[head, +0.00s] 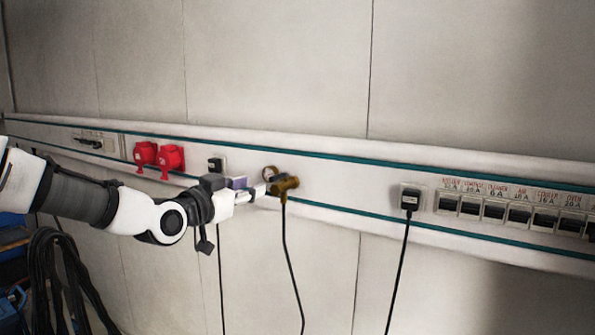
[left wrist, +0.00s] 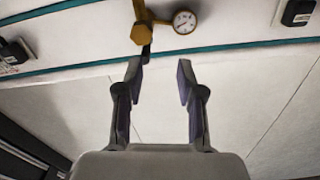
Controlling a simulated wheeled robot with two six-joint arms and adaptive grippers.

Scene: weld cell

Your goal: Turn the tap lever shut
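A brass tap (head: 286,187) sits on the white wall rail, with a small round gauge (head: 269,173) beside it. A black hose (head: 291,255) hangs down from the tap. In the left wrist view the tap (left wrist: 144,32) and gauge (left wrist: 184,21) are at the top, beyond the fingertips. I cannot clearly tell the lever from the tap's body. My left gripper (head: 255,190) is close to the tap, from the left. In the left wrist view my left gripper (left wrist: 159,78) is open, with nothing between its fingers. My right gripper is not in view.
Two red sockets (head: 158,156) and a black plug (head: 216,164) are on the rail left of the tap. A plug with a cable (head: 410,199) and a row of breakers (head: 520,213) are to the right. Coiled black cables (head: 62,280) hang at the lower left.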

